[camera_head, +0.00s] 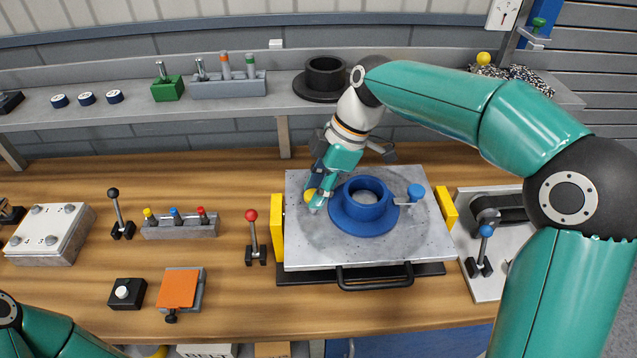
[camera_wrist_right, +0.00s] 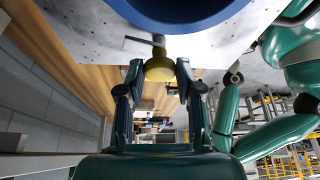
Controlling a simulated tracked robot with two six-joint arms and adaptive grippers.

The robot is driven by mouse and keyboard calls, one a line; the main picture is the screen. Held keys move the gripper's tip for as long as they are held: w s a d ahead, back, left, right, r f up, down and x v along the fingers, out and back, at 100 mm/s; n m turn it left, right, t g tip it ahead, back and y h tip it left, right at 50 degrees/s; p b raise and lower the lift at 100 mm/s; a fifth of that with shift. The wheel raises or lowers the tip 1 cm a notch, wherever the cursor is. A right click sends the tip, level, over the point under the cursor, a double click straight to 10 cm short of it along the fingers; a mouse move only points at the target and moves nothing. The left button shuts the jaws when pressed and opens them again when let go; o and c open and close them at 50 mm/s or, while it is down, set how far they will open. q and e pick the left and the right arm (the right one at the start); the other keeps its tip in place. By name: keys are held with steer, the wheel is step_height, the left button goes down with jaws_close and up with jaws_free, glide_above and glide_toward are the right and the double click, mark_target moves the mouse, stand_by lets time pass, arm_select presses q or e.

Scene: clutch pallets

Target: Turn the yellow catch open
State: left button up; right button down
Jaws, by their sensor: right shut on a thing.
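The yellow catch (camera_head: 309,194) is a round knob on the left side of the blue flanged ring (camera_head: 362,220), which lies on the grey metal pallet (camera_head: 425,240). My right gripper (camera_head: 318,196) reaches down from above and is shut on the yellow catch. In the right wrist view the two fingers of the gripper (camera_wrist_right: 157,75) hold the yellow knob (camera_wrist_right: 159,70) from both sides, and a thin grey lever runs from it toward the blue ring (camera_wrist_right: 185,12). A matching blue catch (camera_head: 416,192) sits on the ring's right side. My left gripper is out of view.
Yellow blocks (camera_head: 277,228) flank the pallet, and a black handle (camera_head: 375,283) is at its front. A shelf (camera_head: 135,115) with parts runs behind.

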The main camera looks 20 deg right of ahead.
steer(key=shift+w+n+g+p, duration=0.1)
steer(key=shift+n+g+p, duration=0.45)
steer(key=shift+n, duration=0.85)
steer(key=c, duration=0.8)
jaws_free()
steer(key=shift+r, duration=0.1)
steer(key=v, duration=1.1)
steer(key=shift+d+r, duration=0.25)
steer(key=shift+r, duration=0.05)
